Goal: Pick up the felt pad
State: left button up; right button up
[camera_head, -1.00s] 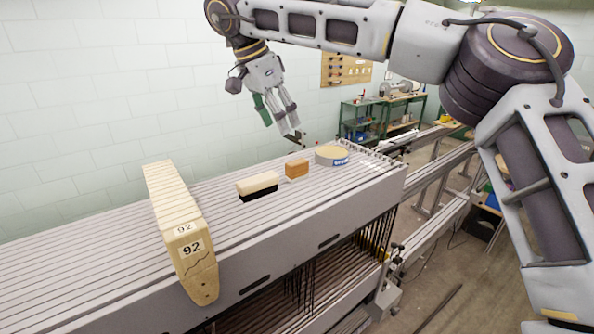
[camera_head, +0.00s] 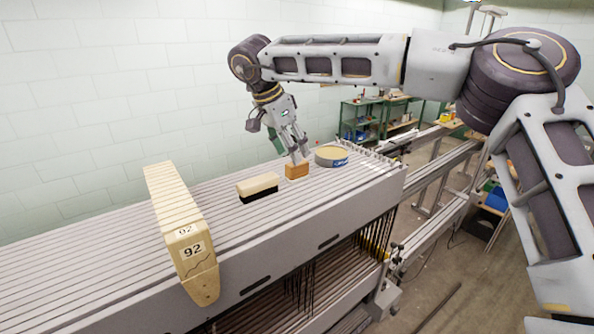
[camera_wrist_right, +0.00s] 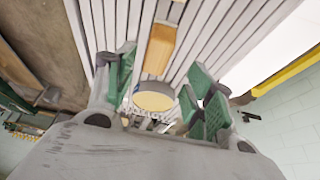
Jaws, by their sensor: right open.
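The felt pad (camera_head: 297,171) looks like a small orange-brown block. It lies on the grey slatted top between the brush and the round tin. My right gripper (camera_head: 299,158) is just above it, pointing down, its fingertips close to the block's top. In the right wrist view the felt pad (camera_wrist_right: 160,48) shows beyond the spread green fingers of the gripper (camera_wrist_right: 163,84), with nothing held between them. Whether a fingertip touches the block cannot be told. My left gripper is not in view.
A cream brush with black bristles (camera_head: 258,187) lies left of the pad. A round tin (camera_head: 331,156) stands close on its right. A long pale beam marked 92 (camera_head: 187,250) crosses the slatted top (camera_head: 95,232) further left.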

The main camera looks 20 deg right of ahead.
jog(key=shift+d+f, duration=0.1)
jog(key=shift+f, duration=0.15)
jog(key=shift+s+p+x, duration=0.2)
jog(key=shift+p+x, duration=0.15)
jog(key=shift+x, duration=0.55)
jog(key=shift+s+p+x, duration=0.15)
jog(key=shift+p+x, duration=0.15)
jog(key=shift+x, duration=0.65)
jog(key=shift+w+f, duration=0.1)
jog(key=shift+f, duration=0.6)
jog(key=shift+c, duration=0.4)
jog(key=c, duration=1)
jog(key=shift+r, duration=0.15)
jog(key=shift+c, duration=0.2)
jog(key=shift+r+b, duration=0.7)
jog(key=shift+r, duration=4.2)
